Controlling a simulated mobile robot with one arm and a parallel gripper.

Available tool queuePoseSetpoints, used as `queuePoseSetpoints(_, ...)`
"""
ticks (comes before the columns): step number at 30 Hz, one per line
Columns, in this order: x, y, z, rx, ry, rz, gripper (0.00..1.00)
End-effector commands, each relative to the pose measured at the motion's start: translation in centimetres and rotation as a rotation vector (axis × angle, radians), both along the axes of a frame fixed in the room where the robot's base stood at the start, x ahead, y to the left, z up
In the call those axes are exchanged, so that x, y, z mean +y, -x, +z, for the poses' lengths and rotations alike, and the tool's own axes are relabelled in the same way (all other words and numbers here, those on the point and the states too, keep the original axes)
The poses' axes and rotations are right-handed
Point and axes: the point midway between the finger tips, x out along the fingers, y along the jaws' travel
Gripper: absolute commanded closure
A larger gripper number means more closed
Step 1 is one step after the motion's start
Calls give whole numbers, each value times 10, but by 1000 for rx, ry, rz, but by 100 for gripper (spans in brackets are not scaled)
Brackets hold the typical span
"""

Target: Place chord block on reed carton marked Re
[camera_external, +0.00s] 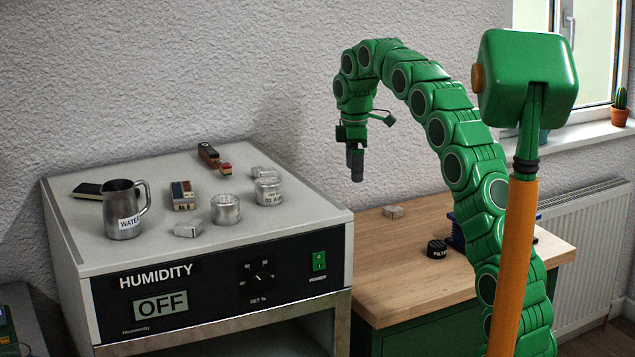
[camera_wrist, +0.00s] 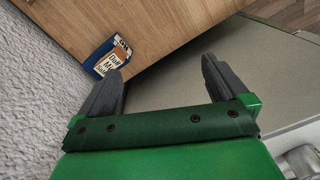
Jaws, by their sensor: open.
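My gripper (camera_external: 356,165) hangs from the green arm, pointing down, above the gap between the grey cabinet and the wooden worktop. In the wrist view its two dark fingers (camera_wrist: 166,75) are apart with nothing between them. A small box (camera_external: 182,196) with a dark, two-part top and a short label stands on the grey cabinet; the label may read "RE" but is too small to be sure.
A black FILTER knob (camera_external: 437,248) sits on the worktop (camera_external: 400,285). A blue-and-white lettered box (camera_wrist: 110,58) shows in the wrist view.

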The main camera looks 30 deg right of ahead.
Motion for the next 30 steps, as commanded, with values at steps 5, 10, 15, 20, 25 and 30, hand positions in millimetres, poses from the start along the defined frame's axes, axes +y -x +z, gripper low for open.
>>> queuePoseSetpoints(5, 2, 40, 14, 13, 3, -98, 0)
queuePoseSetpoints(10, 4, 78, 22, 21, 9, -195, 0)
queuePoseSetpoints(15, 5, 120, 27, 36, 17, -293, 0)
queuePoseSetpoints(20, 6, 160, 29, 46, 24, -386, 0)
queuePoseSetpoints(25, 6, 204, 29, 57, 35, -484, 0)
queuePoseSetpoints(30, 7, 249, 26, 66, 46, -583, 0)
